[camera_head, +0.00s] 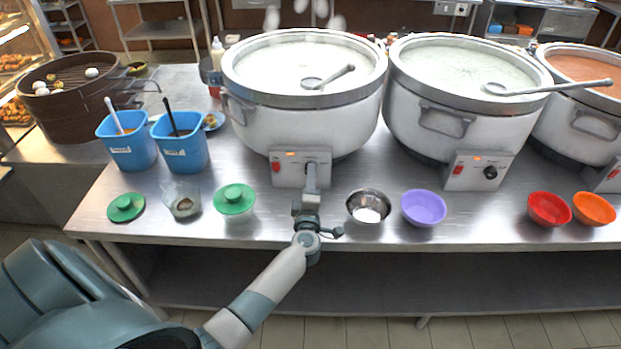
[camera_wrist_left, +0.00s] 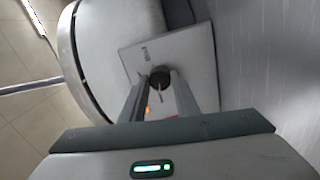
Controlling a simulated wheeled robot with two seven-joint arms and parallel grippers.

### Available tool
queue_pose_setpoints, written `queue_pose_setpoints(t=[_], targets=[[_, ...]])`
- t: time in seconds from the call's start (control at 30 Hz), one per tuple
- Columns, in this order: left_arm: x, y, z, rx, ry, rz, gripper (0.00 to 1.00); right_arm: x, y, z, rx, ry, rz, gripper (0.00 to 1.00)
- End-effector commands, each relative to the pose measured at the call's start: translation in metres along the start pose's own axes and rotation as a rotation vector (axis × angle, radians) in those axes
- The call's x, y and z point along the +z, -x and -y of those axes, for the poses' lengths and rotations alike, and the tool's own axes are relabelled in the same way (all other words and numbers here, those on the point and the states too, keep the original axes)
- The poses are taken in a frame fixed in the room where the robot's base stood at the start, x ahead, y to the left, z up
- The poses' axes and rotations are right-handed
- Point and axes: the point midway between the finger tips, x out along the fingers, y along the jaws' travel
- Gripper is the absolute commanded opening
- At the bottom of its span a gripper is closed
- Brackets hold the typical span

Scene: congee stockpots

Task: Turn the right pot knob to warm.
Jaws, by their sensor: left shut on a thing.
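The left white pot (camera_head: 255,125) has a control panel (camera_head: 285,178) with a red switch and a small lit orange display. My left gripper (camera_head: 311,172) is at this panel and covers its knob in the head view. In the left wrist view, the dark round knob (camera_wrist_left: 160,75) sits between the fingertips of my left gripper (camera_wrist_left: 159,84), which is shut on it. The middle pot (camera_head: 440,125) has its own panel with a free black knob (camera_head: 490,172). The far right pot (camera_head: 590,125) shows only part of its panel. My right gripper is not in view.
A glass (camera_head: 182,200) and green lids stand left of my arm. A metal bowl (camera_head: 368,206) and a purple bowl (camera_head: 423,207) stand close on its right. Red (camera_head: 549,209) and orange (camera_head: 594,209) bowls are farther right. Blue bins (camera_head: 180,146) stand behind left.

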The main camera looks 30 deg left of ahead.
Motion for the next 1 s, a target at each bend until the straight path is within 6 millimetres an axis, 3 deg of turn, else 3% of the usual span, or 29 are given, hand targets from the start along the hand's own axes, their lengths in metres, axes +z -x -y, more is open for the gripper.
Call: queue_pose_setpoints(t=[0.13, 0.17, 0.23, 0.67, 0.87, 1.0], targets=[[-0.001, 0.0, 0.001, -0.002, 0.001, -0.001, 0.06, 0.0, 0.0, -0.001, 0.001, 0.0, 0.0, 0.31], [-0.001, 0.0, 0.001, -0.002, 0.001, -0.001, 0.3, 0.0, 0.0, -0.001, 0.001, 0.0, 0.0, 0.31], [-0.001, 0.0, 0.001, -0.002, 0.0, -0.001, 0.47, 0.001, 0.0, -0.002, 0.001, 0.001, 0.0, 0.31], [0.0, 0.004, 0.001, -0.001, -0.001, 0.0, 0.47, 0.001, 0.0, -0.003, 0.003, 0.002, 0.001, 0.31], [0.0, 0.021, 0.002, -0.002, 0.001, 0.0, 0.47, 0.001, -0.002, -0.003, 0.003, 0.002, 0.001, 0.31], [0.0, 0.043, 0.003, -0.003, 0.001, 0.0, 0.47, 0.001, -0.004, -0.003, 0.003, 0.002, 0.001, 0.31]])
